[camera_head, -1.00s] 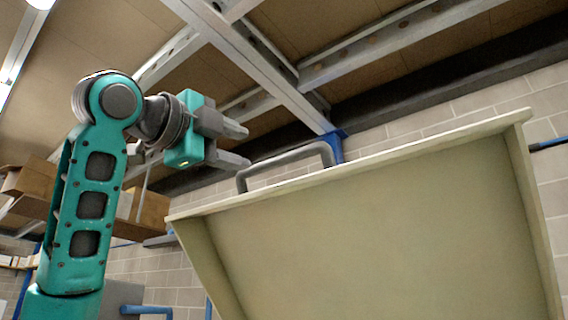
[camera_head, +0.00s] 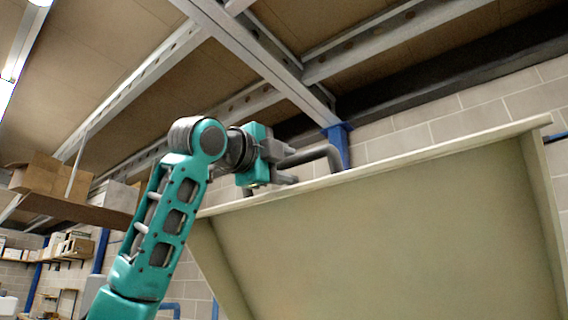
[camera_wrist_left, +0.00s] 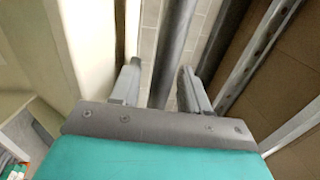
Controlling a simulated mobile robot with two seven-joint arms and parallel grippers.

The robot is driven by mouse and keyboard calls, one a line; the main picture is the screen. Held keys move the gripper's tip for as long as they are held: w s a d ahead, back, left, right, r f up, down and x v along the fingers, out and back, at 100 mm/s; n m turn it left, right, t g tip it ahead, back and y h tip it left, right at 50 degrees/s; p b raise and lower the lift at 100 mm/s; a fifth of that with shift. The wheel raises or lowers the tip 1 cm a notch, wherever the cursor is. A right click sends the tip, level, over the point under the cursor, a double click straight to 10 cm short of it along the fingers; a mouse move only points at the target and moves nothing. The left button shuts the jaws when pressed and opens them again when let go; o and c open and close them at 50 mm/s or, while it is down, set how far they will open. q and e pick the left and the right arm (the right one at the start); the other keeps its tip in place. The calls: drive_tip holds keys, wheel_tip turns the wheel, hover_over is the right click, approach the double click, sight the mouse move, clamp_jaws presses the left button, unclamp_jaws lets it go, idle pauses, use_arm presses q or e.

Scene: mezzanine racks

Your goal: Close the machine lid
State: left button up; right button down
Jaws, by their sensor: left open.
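The machine lid (camera_head: 380,230) is a pale cream panel with side walls, raised and tilted, filling the lower right of the head view. A grey bar handle (camera_head: 322,152) stands on its upper edge. My left gripper (camera_head: 292,168) is at the left part of this handle. In the left wrist view the handle (camera_wrist_left: 172,50) runs between the two fingers of my open left gripper (camera_wrist_left: 160,88), with a gap visible on both sides. The lid's edge (camera_wrist_left: 88,40) shows left of the fingers. My right gripper is not in view.
A blue post (camera_head: 340,145) stands behind the lid against the block wall. Steel beams (camera_head: 250,55) cross the ceiling above. Cardboard boxes (camera_head: 52,178) sit on a shelf at left.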

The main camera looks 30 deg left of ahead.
use_arm(q)
clamp_jaws()
idle(0.3)
drive_tip(key=shift+f, duration=0.15)
